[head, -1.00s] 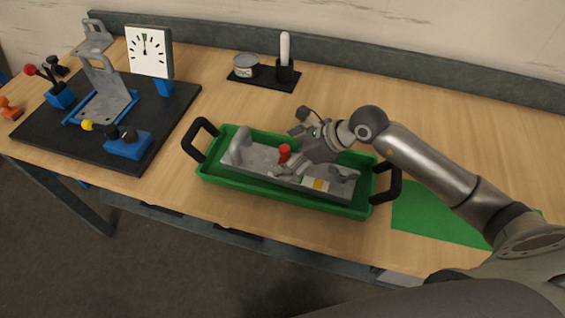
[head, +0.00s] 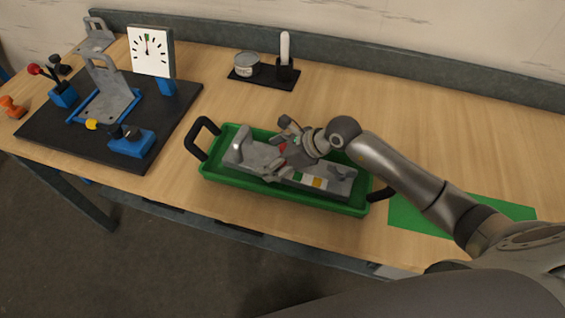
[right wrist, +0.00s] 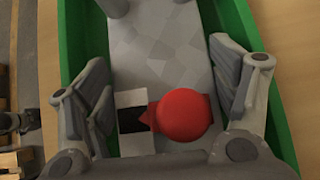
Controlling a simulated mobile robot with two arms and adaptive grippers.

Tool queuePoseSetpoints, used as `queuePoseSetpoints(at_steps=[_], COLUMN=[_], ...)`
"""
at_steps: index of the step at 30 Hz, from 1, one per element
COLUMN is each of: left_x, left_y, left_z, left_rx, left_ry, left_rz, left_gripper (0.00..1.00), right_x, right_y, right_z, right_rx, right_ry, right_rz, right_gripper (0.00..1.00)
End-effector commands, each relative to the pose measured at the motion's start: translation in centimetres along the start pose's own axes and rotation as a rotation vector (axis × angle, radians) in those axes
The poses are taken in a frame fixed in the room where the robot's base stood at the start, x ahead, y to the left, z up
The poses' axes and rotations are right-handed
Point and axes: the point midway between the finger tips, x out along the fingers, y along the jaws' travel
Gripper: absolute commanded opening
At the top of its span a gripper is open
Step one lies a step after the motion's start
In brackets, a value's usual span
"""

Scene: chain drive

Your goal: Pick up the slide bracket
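A long grey metal part, which looks like the slide bracket (head: 256,158), lies in a green tray (head: 222,177). It has an upright looped end at the left. A red knob (right wrist: 184,114) stands on or beside the grey part, with a small black and white patch next to it. My right gripper (head: 281,161) is low over the middle of the tray. In the right wrist view its fingers (right wrist: 160,95) are spread on either side of the red knob, with nothing clamped between them. Whether they touch the grey part is unclear. My left gripper is out of view.
A black mat (head: 50,137) at the left bears a grey bracket in a blue frame (head: 109,103), a dial (head: 150,53) and levers. A can (head: 246,66) and a holder with a white stick stand behind the tray. A green sheet (head: 415,215) lies at the right.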

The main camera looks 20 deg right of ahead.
Motion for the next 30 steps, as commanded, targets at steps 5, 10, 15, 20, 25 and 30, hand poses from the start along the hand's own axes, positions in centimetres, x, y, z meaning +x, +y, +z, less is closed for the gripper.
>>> queuePoseSetpoints(at_steps=[5,10,15,20,25,30], left_x=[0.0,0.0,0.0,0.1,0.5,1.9], left_y=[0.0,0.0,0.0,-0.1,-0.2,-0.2], left_z=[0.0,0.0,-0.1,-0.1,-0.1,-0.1], left_rx=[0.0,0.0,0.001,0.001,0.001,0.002], left_ry=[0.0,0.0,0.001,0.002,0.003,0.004], left_rz=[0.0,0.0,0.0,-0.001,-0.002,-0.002], left_gripper=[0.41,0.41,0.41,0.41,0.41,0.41], right_x=[0.0,0.0,-0.2,-0.2,-0.7,-2.1], right_y=[0.0,0.0,-0.1,-0.1,-0.2,-0.2], right_z=[0.0,0.0,0.3,0.4,0.9,2.3], right_rx=[0.001,0.001,-0.001,-0.002,-0.004,-0.009], right_ry=[0.001,0.001,-0.007,-0.007,-0.008,-0.011], right_rz=[0.0,0.0,-0.002,-0.003,-0.004,-0.006], right_gripper=[0.43,0.22,0.17,0.17,0.17,0.17])
